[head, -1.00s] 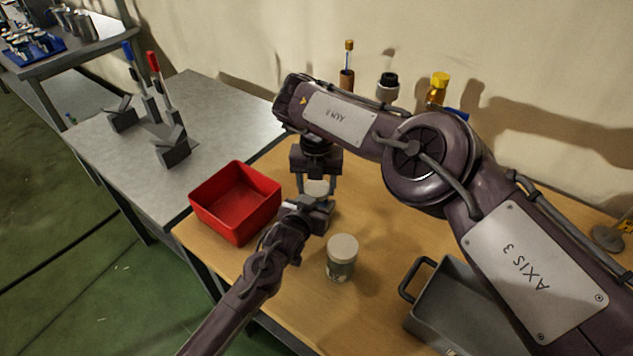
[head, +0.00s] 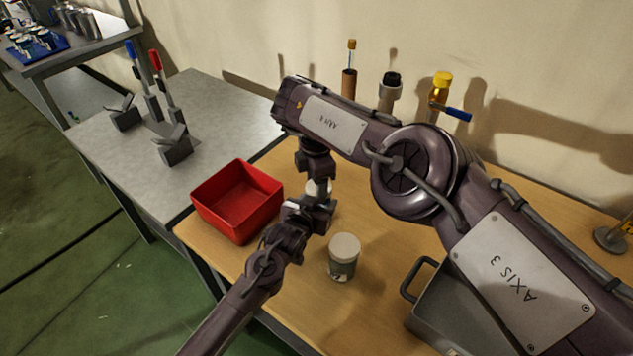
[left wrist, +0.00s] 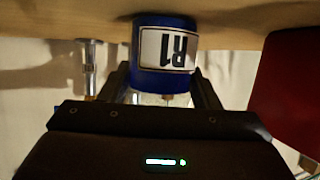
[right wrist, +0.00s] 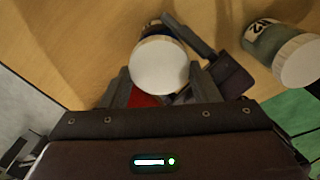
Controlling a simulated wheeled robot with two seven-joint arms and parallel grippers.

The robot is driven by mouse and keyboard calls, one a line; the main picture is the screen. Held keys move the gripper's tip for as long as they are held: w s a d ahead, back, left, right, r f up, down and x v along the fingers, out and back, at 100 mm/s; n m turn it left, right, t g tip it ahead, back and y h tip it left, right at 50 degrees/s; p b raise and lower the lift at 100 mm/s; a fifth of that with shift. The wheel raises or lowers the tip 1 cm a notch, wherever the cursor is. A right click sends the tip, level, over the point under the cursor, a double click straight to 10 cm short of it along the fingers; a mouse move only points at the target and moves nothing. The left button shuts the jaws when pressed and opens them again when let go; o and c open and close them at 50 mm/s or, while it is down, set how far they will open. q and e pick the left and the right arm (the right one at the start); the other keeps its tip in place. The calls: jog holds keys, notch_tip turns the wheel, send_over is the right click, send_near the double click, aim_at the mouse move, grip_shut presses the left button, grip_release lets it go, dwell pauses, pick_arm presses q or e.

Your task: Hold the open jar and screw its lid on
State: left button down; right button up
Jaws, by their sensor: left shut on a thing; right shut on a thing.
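The jar has a blue band and an R1 label (left wrist: 165,55) in the left wrist view. My right gripper (right wrist: 158,85) is shut on the lid. In the head view, my right gripper (head: 319,186) points down from above, over my left gripper (head: 318,212), which comes from the front left. The jar is mostly hidden there. I cannot tell how tightly the lid sits.
Another white-lidded jar (head: 343,257) stands close in front on the wooden table. A red bin (head: 238,203) is to the left and a grey handled tray (head: 440,300) to the right.

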jog(key=o, duration=1)
jog(key=shift+c, duration=0.2)
jog(key=shift+r, duration=2.25)
jog(key=shift+a, duration=0.15)
jog(key=shift+w+a+n, duration=0.1)
jog(key=shift+a+n, duration=0.2)
jog(key=w+a+r+n+t+y, duration=0.2)
jog(key=w+a+r+n+t, duration=0.1)
jog(key=a+n, duration=0.3)
jog(key=d+n, duration=0.2)
jog(key=s+d+n+g+h, duration=0.1)
jog(key=d+n, duration=0.1)
jog(key=n, duration=0.1)
jog(key=s+d+n+g, duration=0.1)
jog(key=d+n, duration=0.1)
jog(key=shift+s+d+r+n+h, duration=0.1)
jog(key=shift+d+r+n+h, duration=0.2)
jog(key=shift+n+h, duration=0.1)
jog(key=shift+s+d+f+n+g, duration=0.2)
jog(key=shift+s+d+n+g, duration=0.2)
jog(key=shift+n+g, duration=0.15)
